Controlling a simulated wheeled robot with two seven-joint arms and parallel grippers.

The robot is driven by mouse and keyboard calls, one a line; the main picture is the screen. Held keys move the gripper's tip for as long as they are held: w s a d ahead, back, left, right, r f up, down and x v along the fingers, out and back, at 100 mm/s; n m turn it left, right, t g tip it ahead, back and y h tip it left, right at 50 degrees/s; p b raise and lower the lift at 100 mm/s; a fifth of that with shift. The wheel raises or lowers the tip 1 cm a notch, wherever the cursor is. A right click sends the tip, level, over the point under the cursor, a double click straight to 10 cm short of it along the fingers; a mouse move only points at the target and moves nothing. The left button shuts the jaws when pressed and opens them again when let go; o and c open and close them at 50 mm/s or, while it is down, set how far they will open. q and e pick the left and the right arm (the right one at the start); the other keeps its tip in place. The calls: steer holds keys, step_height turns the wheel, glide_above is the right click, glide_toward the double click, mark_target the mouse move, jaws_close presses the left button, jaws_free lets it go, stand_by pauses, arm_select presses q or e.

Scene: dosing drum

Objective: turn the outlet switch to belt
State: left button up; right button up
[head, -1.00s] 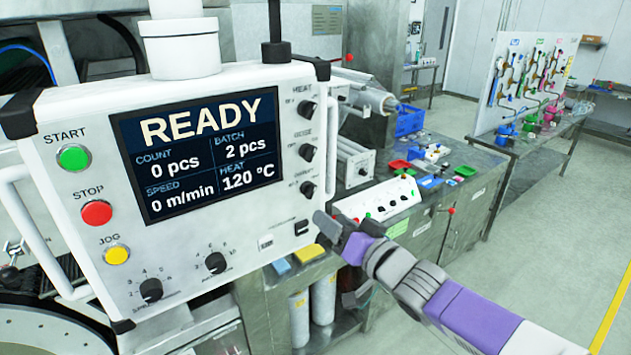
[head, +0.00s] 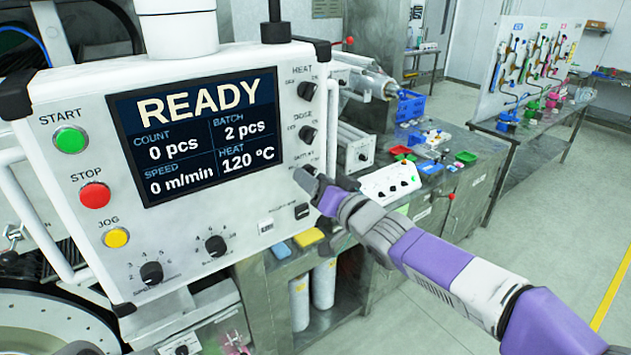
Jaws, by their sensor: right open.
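The white control panel (head: 203,232) fills the left half of the head view. Its screen (head: 200,135) reads READY, batch 2 pcs, heat 120 °C. On its right side are the heat knob (head: 307,90) and the dose knob (head: 308,134). The third knob below, with a small label too blurred to read surely, is hidden behind my right gripper (head: 303,176). This gripper is open, its fingertips at that knob's place; whether they touch or surround it I cannot tell. The hidden knob's setting cannot be read. My left gripper is not in view.
Start (head: 70,140), stop (head: 95,195) and jog (head: 116,238) buttons line the panel's left side. Two dials sit along its bottom. A bench with a white switch box (head: 392,186) and coloured trays (head: 466,157) stands behind my right arm. The floor at right is clear.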

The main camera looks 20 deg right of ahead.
steer(key=c, duration=1)
steer(key=n, duration=0.4)
steer(key=n+b, duration=0.1)
steer(key=n, duration=0.3)
steer(key=n+b, duration=0.1)
steer(key=n, duration=0.2)
steer(key=shift+w+d+n, duration=0.1)
steer(key=shift+d+n, duration=0.2)
steer(key=shift+n, duration=0.1)
steer(key=o, duration=1)
